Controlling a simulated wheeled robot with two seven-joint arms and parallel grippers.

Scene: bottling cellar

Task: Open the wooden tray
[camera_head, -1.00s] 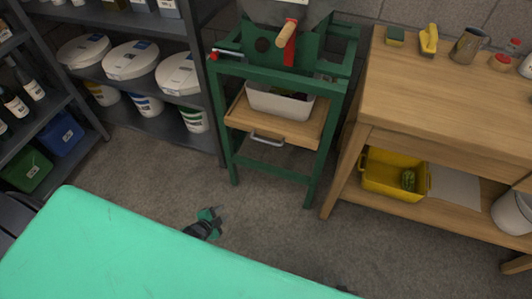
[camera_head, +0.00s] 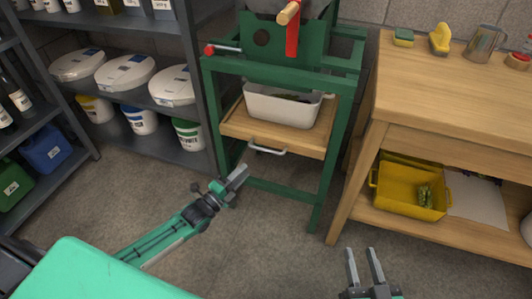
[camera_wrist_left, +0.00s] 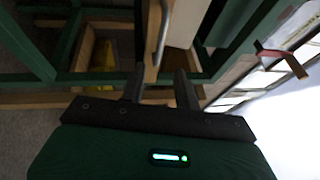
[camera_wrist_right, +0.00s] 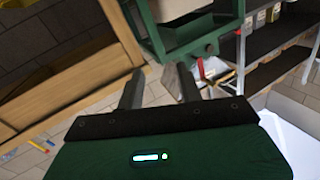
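The wooden tray (camera_head: 300,148) sits in the green metal frame (camera_head: 340,130), with a grey metal handle (camera_head: 267,151) on its front. A white bin (camera_head: 288,107) with dark contents stands on it. My left gripper (camera_head: 240,171) is open and empty, below and left of the handle. In the left wrist view the handle (camera_wrist_left: 163,34) shows beyond and between the fingertips (camera_wrist_left: 160,78), apart from them. My right gripper (camera_head: 364,254) is open and empty, low and right of the frame. It also shows open in the right wrist view (camera_wrist_right: 153,80).
A wooden table (camera_head: 450,95) stands to the right, with a yellow bin (camera_head: 405,192) on its lower shelf. Grey shelves (camera_head: 165,135) with white buckets stand close on the left. The floor (camera_head: 280,235) before the frame is clear.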

